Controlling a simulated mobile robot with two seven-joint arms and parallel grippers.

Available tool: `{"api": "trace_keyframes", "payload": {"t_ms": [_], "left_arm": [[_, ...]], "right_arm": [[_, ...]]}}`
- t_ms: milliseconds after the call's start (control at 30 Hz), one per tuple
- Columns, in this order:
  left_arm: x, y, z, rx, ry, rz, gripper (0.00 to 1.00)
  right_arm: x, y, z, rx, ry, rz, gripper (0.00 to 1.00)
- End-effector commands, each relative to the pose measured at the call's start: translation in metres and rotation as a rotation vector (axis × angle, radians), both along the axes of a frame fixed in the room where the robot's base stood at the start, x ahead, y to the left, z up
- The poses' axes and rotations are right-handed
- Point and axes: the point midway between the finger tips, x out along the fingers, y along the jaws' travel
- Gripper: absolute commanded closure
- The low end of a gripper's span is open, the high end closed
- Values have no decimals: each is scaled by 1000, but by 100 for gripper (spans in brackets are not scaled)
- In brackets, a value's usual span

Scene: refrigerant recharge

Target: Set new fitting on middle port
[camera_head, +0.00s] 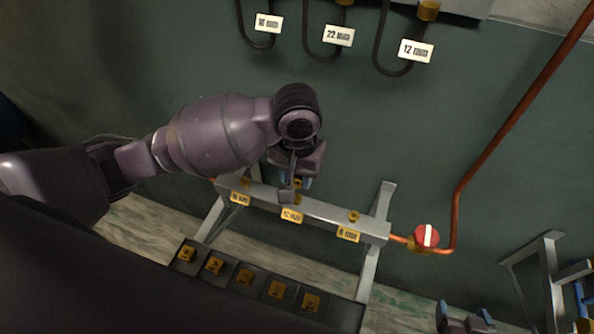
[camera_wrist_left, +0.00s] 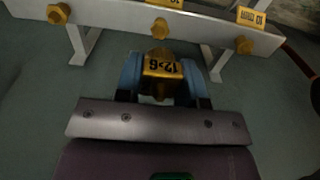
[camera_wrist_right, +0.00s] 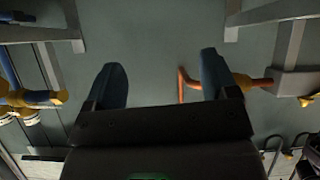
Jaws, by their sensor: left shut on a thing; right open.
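A metal rail (camera_head: 320,212) carries brass ports in a row, each with a yellow tag; the right port (camera_head: 353,215) is clear in the head view. The middle port (camera_wrist_left: 160,28) shows in the left wrist view, between the other two. My left gripper (camera_head: 290,183) is shut on a brass fitting (camera_wrist_left: 161,68) with dark printing on its face. The fitting is close to the middle port in the left wrist view, with a small gap in the picture; contact cannot be told. My left gripper hides much of this in the head view. My right gripper (camera_wrist_right: 163,80) is open and empty, away from the rail.
A dark tray (camera_head: 342,316) with several brass fittings lies at the lower left. A red-handled valve (camera_head: 427,236) and copper pipe (camera_head: 481,160) stand right of the rail. Dark hoses with white tags (camera_head: 416,51) hang above. Another metal stand (camera_head: 528,285) is at the lower right.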

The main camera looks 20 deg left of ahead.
Motion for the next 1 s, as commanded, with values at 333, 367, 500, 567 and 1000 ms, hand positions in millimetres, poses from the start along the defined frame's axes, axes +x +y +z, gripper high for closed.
{"api": "trace_keyframes", "payload": {"t_ms": [333, 367, 500, 567, 1000], "left_arm": [[0, 0, -26, -1, -2, 0, 91], [0, 0, -28, -1, -1, 0, 91], [0, 0, -39, -1, 1, 0, 91], [0, 0, -35, -1, 0, 0, 91], [0, 0, -34, 0, -1, 1, 91]], "right_arm": [[5, 1, -28, 0, -6, 3, 20], [5, 1, -31, 0, -6, 3, 20], [6, 2, -41, 1, -5, 5, 20], [7, 2, -35, 0, -8, 6, 20], [11, 3, -20, 0, -24, 8, 20]]}}
